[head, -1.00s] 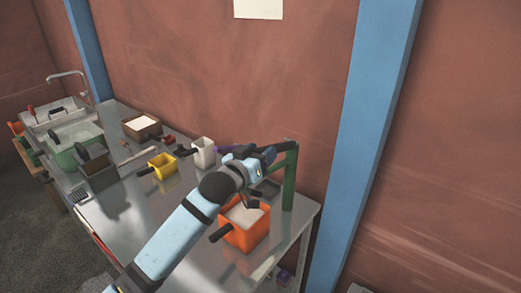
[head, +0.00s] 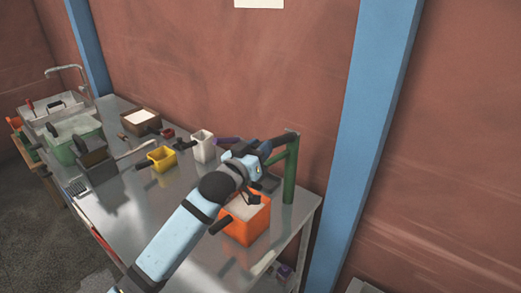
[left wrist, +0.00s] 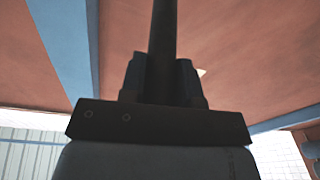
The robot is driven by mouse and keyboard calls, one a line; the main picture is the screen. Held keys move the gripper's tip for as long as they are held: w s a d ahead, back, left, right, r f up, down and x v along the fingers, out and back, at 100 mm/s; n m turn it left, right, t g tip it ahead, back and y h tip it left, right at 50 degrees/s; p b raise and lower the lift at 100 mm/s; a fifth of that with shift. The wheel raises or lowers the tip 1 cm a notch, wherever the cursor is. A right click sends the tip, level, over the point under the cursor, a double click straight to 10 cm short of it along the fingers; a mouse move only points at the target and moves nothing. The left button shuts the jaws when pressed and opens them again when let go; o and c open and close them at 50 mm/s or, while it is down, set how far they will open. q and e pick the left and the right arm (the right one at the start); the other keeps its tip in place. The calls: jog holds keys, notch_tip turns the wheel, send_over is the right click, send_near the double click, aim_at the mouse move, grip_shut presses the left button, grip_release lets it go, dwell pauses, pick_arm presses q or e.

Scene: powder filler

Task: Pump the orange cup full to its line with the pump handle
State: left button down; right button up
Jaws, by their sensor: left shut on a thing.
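The orange cup (head: 247,224), with a dark side handle (head: 220,225), stands upright on the metal table below the pump. White powder (head: 247,207) shows inside it, partly behind my arm; I cannot make out its line. The green pump post (head: 290,176) stands just right of the cup. My left gripper (head: 262,155) is above the cup, shut on the pump handle, which slopes down from the post top to the jaws. In the left wrist view a dark bar (left wrist: 165,28) passes between the fingers. My right gripper is out of view.
A white cup (head: 203,145) and a yellow cup (head: 161,158) stand left of the pump. Farther left are a brown box of white powder (head: 141,131), a green tub (head: 72,142) and a sink (head: 58,112). The table's front left is mostly clear.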

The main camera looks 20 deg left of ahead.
pick_arm(q)
notch_tip(320, 180, down, 9)
jog(key=t+h+b, duration=0.1)
jog(key=t+b, duration=0.3)
jog(key=b, duration=0.9)
jog(key=shift+s+f+t, duration=0.15)
jog(key=shift+s+t, duration=0.05)
jog(key=shift+t, duration=0.2)
jog(key=c, duration=0.8)
grip_release()
jog(key=shift+c, duration=0.2)
jog(key=shift+a, duration=0.1)
